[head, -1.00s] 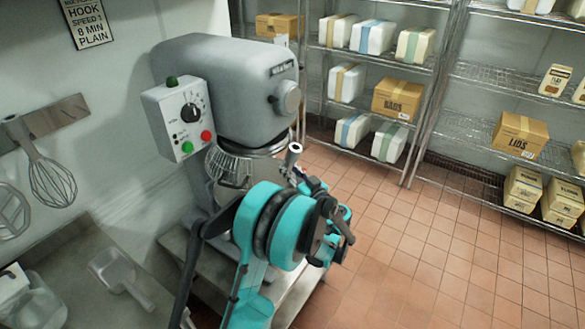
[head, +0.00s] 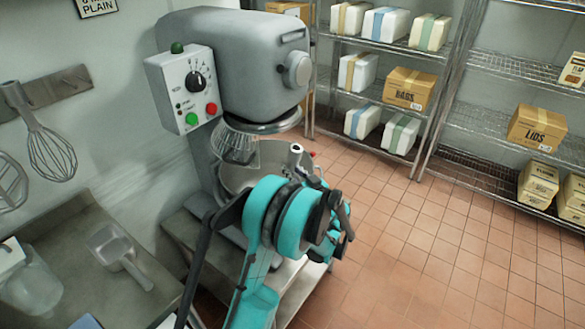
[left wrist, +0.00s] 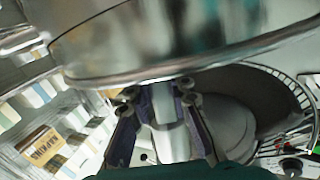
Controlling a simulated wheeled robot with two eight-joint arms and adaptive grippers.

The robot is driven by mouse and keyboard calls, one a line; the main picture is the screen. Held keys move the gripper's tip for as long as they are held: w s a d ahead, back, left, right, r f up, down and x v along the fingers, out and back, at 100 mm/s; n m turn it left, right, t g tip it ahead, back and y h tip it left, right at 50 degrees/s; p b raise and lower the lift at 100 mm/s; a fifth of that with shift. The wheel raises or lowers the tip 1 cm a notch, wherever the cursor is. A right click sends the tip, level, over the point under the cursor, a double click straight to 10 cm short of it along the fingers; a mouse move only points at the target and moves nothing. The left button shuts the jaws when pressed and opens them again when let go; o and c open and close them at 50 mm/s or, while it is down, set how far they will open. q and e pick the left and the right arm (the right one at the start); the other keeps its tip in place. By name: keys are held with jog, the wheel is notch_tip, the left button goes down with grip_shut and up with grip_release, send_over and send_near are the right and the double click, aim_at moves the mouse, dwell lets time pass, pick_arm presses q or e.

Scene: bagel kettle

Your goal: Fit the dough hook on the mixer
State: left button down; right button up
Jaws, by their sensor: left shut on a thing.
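The grey mixer (head: 235,60) stands against the wall in the head view, with its steel bowl (head: 232,178) and wire guard (head: 235,143) below the head. My left arm reaches in front of the bowl and hides part of it. A pale metal shaft, apparently the dough hook (head: 296,149), sticks up just above my teal wrist, below the mixer head and apart from it. In the left wrist view, which looks roughly upside down, my left gripper (left wrist: 160,115) is shut on that shaft, close to the shiny bowl wall (left wrist: 180,40). The hook's lower part is hidden.
Whisks hang from a wall rail (head: 45,95) at left. A scoop (head: 118,255) lies on the metal counter (head: 75,225). Wire shelves (head: 455,80) with boxes stand at the back right. The tiled floor (head: 430,280) at right is clear.

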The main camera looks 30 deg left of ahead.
pick_arm(q)
jog(key=a+n+g+h+p, duration=0.1)
jog(key=a+h+p, duration=0.1)
jog(key=a+p, duration=0.2)
jog(key=shift+w+a+r, duration=0.25)
jog(key=shift+a+r, duration=0.1)
jog(key=shift+a, duration=0.9)
jog(key=shift+r, duration=0.25)
jog(key=shift+r, duration=0.15)
jog(key=shift+r+p, duration=0.65)
jog(key=shift+r, duration=0.3)
